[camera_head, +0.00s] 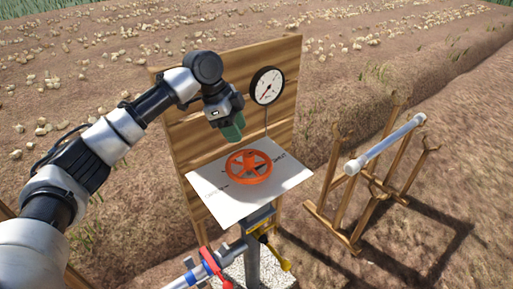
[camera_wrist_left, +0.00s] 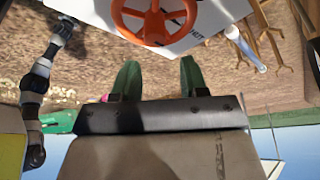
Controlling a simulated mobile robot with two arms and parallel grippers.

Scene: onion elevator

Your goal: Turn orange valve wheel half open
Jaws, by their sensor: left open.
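The orange valve wheel (camera_head: 248,167) lies flat over a white plate (camera_head: 288,178) with small dark lettering that I cannot read. The wheel has several spokes. My left gripper (camera_head: 231,129) hangs above and slightly left of the wheel, with green fingers pointing down. It appears apart from the wheel. In the left wrist view, the two green fingers of the left gripper (camera_wrist_left: 159,78) are spread with nothing between them. The wheel also shows at the top of that view (camera_wrist_left: 155,22), beyond the fingertips. My right gripper does not show.
A wooden board (camera_head: 190,140) stands behind the plate, carrying a round gauge (camera_head: 267,86). Below the plate are a grey post (camera_head: 252,262) and a pipe with blue and red fittings (camera_head: 209,264). To the right, wooden stands (camera_head: 335,221) hold a white tube (camera_head: 386,146).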

